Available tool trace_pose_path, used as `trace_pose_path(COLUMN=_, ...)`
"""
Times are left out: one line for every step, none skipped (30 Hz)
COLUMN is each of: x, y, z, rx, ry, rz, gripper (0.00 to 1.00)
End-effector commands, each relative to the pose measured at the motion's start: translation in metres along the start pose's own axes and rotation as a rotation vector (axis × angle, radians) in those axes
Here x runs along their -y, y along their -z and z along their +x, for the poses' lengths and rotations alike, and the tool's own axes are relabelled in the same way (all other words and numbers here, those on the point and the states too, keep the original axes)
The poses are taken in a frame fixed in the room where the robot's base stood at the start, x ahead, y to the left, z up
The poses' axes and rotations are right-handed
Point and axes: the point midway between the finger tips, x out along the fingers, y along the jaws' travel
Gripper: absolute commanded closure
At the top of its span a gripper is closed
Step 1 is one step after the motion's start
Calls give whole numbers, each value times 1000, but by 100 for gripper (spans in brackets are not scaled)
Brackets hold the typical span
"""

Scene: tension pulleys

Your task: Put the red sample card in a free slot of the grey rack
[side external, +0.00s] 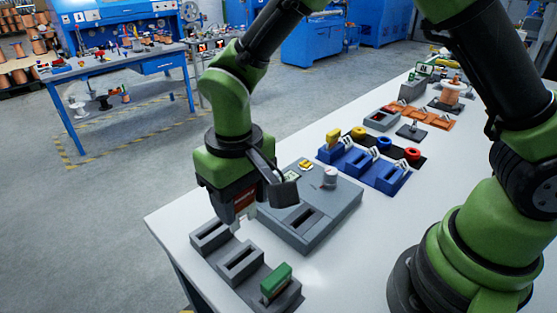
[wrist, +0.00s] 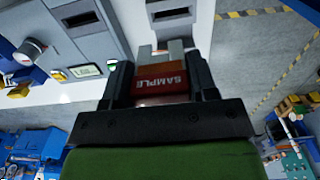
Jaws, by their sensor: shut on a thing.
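My gripper (side external: 243,217) is shut on the red sample card (wrist: 163,82), which shows its "SAMPLE" lettering between the fingers in the wrist view. In the side view the card is mostly hidden by the gripper. The gripper hangs above the table, near the far end of the grey rack (side external: 225,253). The rack has three slotted blocks in a row. A green card (side external: 276,280) stands upright in the nearest block; the middle and far slots look empty. One empty rack slot (wrist: 172,13) shows ahead of the fingers in the wrist view.
A grey machine (side external: 335,217) with an empty slot, a knob and a small screen stands close to the right of the rack. Farther back are a blue rack (side external: 360,166) with a yellow card (side external: 333,137), coloured round pieces and orange blocks (side external: 408,112).

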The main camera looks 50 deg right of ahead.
Motion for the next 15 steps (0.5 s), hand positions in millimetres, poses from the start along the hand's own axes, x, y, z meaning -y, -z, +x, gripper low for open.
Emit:
trace_pose_path(x=9, y=-1, z=4, rx=0, ry=0, rz=-5, gripper=70)
trace_pose_path(x=12, y=-2, z=6, rx=0, ry=0, rz=-3, gripper=70)
trace_pose_path(x=16, y=-2, z=9, rx=0, ry=0, rz=-2, gripper=70)
trace_pose_path(x=18, y=-2, z=10, rx=0, ry=0, rz=-2, gripper=70)
trace_pose_path(x=19, y=-2, z=12, rx=0, ry=0, rz=0, gripper=70)
trace_pose_path(x=19, y=-2, z=14, rx=1, ry=0, rz=2, gripper=70)
trace_pose_path(x=19, y=-2, z=16, rx=1, ry=0, rz=2, gripper=70)
trace_pose_path(x=19, y=-2, z=18, rx=1, ry=0, rz=2, gripper=70)
trace_pose_path(x=19, y=-2, z=21, rx=1, ry=0, rz=2, gripper=70)
trace_pose_path(x=18, y=-2, z=24, rx=2, ry=-1, rz=2, gripper=70)
trace_pose_path(x=18, y=-2, z=27, rx=2, ry=-1, rz=2, gripper=70)
trace_pose_path(x=18, y=-3, z=31, rx=2, ry=-1, rz=1, gripper=70)
trace_pose_path(x=18, y=-3, z=33, rx=2, ry=-1, rz=1, gripper=70)
trace_pose_path(x=18, y=-3, z=36, rx=1, ry=0, rz=1, gripper=70)
trace_pose_path(x=18, y=-3, z=40, rx=3, ry=0, rz=1, gripper=70)
